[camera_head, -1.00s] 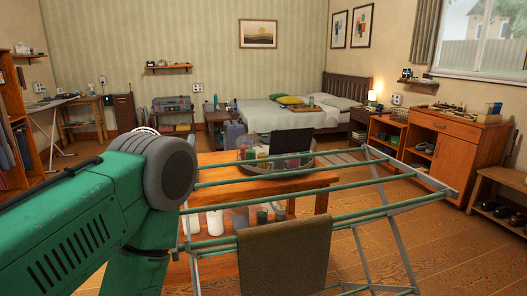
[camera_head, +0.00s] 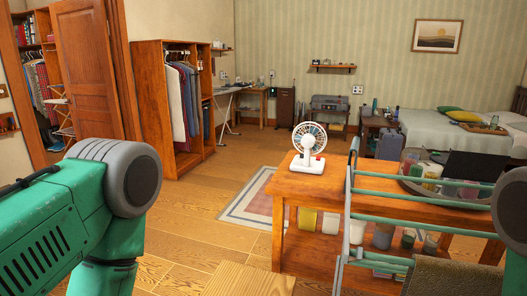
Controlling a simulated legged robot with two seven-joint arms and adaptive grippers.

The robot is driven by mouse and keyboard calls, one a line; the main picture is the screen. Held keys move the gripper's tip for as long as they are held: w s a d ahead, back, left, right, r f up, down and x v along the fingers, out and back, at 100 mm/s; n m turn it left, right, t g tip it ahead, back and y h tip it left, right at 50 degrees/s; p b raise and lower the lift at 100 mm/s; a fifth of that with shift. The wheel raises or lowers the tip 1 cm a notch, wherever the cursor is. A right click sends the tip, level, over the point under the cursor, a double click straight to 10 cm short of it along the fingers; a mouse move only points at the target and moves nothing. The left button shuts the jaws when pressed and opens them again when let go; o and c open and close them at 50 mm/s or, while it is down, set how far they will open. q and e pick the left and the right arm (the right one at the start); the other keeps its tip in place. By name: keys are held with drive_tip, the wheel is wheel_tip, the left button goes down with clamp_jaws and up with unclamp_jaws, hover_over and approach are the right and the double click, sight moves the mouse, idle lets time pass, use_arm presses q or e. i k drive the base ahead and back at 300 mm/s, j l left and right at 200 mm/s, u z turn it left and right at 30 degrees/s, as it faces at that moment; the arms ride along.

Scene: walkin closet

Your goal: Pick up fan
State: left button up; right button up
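A small white fan (camera_head: 308,146) with a round caged head stands upright on the left end of the wooden table (camera_head: 325,190). Its base rests on the tabletop, and nothing touches it. My green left arm comes in from the left, with its grey joint well to the left of the fan. A small part of my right arm shows at the right edge. Neither gripper is in the picture.
A drying rack (camera_head: 350,225) with green bars stands in front of the table's right part. A round tray (camera_head: 412,186) with cups and a dark laptop-like panel (camera_head: 468,165) sit on the table. Open wooden floor (camera_head: 190,225) and a rug (camera_head: 245,203) lie left of the table.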

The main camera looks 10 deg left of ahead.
sight(309, 165)
drive_tip(key=u, duration=0.35)
drive_tip(key=j+u, duration=0.2)
drive_tip(key=j, duration=0.2)
drive_tip(key=i+j+u, duration=0.25)
drive_tip(key=j, duration=0.15)
drive_tip(key=j+u, duration=0.2)
drive_tip(key=j, duration=0.2)
drive_tip(key=i+j+u, duration=0.2)
drive_tip(key=j, duration=0.15)
drive_tip(key=i+j+z, duration=0.1)
drive_tip(key=i+j, duration=0.2)
drive_tip(key=i, duration=0.25)
drive_tip(key=i+j+z, duration=0.1)
drive_tip(key=i+j, duration=0.25)
drive_tip(key=i, duration=0.2)
drive_tip(key=i+j+z, duration=0.1)
drive_tip(key=i+j, duration=0.3)
drive_tip(key=i, duration=0.15)
drive_tip(key=i+l+z, duration=0.15)
drive_tip(key=i+z, duration=0.75)
drive_tip(key=i+j+z, duration=0.15)
drive_tip(key=i+z, duration=0.25)
drive_tip(key=i+j+z, duration=0.3)
drive_tip(key=i+z, duration=0.15)
drive_tip(key=i, duration=0.1)
